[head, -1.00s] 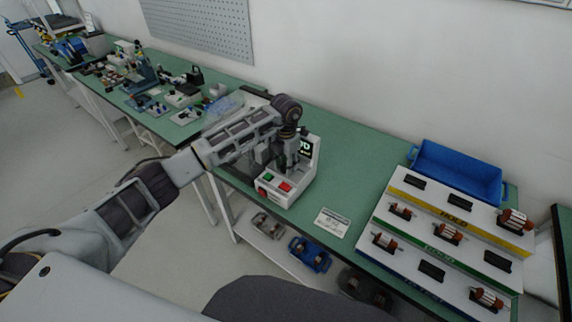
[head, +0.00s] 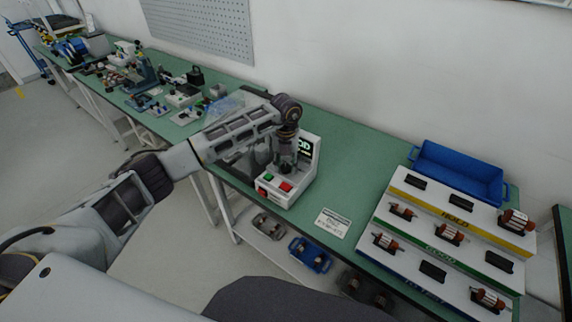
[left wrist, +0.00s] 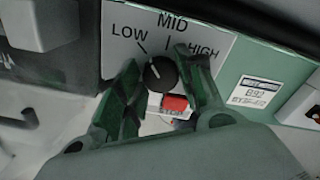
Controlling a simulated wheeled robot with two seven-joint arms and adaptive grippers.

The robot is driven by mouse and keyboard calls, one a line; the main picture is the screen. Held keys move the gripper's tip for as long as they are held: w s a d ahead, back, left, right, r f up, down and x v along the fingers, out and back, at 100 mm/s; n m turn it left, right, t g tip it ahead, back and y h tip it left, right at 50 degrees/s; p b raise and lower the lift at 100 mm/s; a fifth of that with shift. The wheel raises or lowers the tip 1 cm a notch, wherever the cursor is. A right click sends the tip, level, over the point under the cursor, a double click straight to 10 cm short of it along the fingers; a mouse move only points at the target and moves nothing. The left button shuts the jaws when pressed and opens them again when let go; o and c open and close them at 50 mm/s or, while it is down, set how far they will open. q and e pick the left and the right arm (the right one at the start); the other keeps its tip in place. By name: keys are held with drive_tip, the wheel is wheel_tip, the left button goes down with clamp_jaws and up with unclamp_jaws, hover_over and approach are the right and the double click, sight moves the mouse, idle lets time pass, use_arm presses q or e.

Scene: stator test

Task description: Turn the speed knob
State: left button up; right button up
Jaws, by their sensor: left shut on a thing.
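The white tester (head: 303,173) stands on the green bench, with a green button, a red button and a lit screen. Its black speed knob (left wrist: 160,73) shows in the left wrist view, below the printed LOW, MID and HIGH labels. The knob's white mark leans up and left, toward the LOW side. My left gripper (left wrist: 163,85) has one finger on each side of the knob and is shut on it. In the head view my left gripper (head: 285,168) points down over the tester and hides the knob. My right gripper is not in view.
A printed card (head: 333,223) lies right of the tester. Further right are a stepped rack (head: 440,235) with several rotors and a blue bin (head: 460,172). Several tools and parts crowd the bench at the far left.

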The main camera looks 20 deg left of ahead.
use_arm(q)
drive_tip(key=shift+r+n, duration=0.1)
drive_tip(key=shift+n, duration=0.9)
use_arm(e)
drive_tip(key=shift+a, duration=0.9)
use_arm(q)
drive_tip(key=shift+w, duration=0.1)
drive_tip(key=o, duration=0.7)
drive_tip(key=shift+c, duration=0.2)
drive_tip(key=o, duration=0.3)
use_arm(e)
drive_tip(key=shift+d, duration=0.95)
use_arm(q)
drive_tip(key=shift+o, duration=0.2)
